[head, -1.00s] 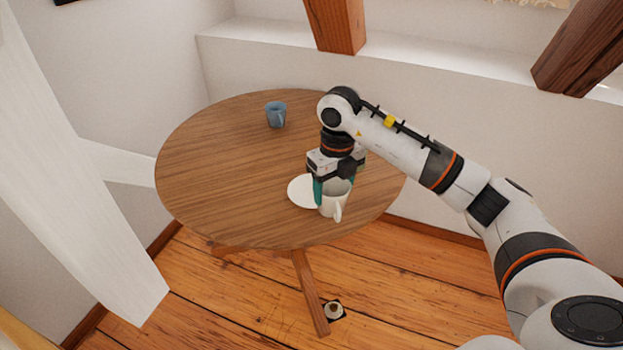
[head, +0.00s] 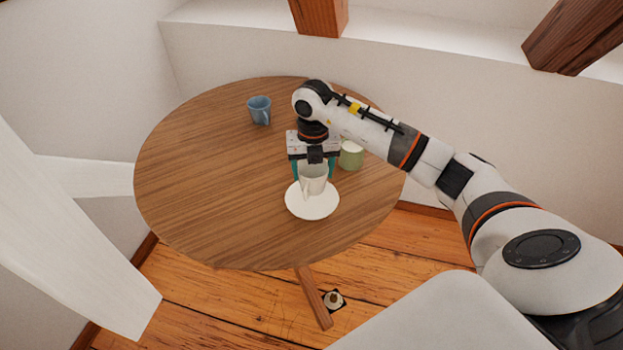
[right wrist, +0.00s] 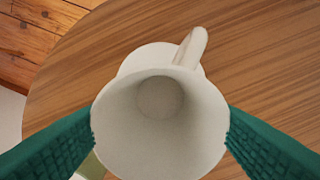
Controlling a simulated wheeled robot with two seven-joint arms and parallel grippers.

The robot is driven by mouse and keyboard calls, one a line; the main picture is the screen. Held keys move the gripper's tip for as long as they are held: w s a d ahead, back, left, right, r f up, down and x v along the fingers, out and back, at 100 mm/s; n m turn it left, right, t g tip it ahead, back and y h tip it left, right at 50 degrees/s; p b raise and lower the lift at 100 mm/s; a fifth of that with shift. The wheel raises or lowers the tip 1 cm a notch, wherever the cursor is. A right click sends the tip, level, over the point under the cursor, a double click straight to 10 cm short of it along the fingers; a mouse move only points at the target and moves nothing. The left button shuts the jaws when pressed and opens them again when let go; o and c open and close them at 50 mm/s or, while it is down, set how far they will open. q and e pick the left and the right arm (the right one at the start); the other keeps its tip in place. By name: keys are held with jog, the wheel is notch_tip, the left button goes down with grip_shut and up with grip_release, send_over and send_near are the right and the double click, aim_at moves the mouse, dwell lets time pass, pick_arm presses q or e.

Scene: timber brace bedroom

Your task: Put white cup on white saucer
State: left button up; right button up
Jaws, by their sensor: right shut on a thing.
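The white cup (head: 312,181) is upright between the teal fingers of my right gripper (head: 313,172), which is shut on it. In the right wrist view the cup (right wrist: 160,120) is seen from above, empty, with its handle up in the picture and the fingers on both sides. The white saucer (head: 312,208) lies on the round table; the cup overlaps its far part in the head view. The saucer (right wrist: 135,58) shows behind the cup in the right wrist view. I cannot tell whether the cup touches it. My left gripper is not in view.
A blue mug (head: 259,110) stands on the far left of the round wooden table (head: 200,180). A pale green cup (head: 351,156) stands close to the right of my right gripper. The left and front of the table are clear. A white beam crosses the left side.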

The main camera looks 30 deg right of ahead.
aim_at(312, 181)
jog(key=shift+w+f, duration=0.15)
jog(key=shift+f, duration=1.9)
jog(key=shift+f, duration=0.15)
jog(key=o, duration=1.1)
notch_tip(312, 181, up, 12)
jog(key=shift+r+b, duration=0.15)
jog(key=shift+b, duration=0.3)
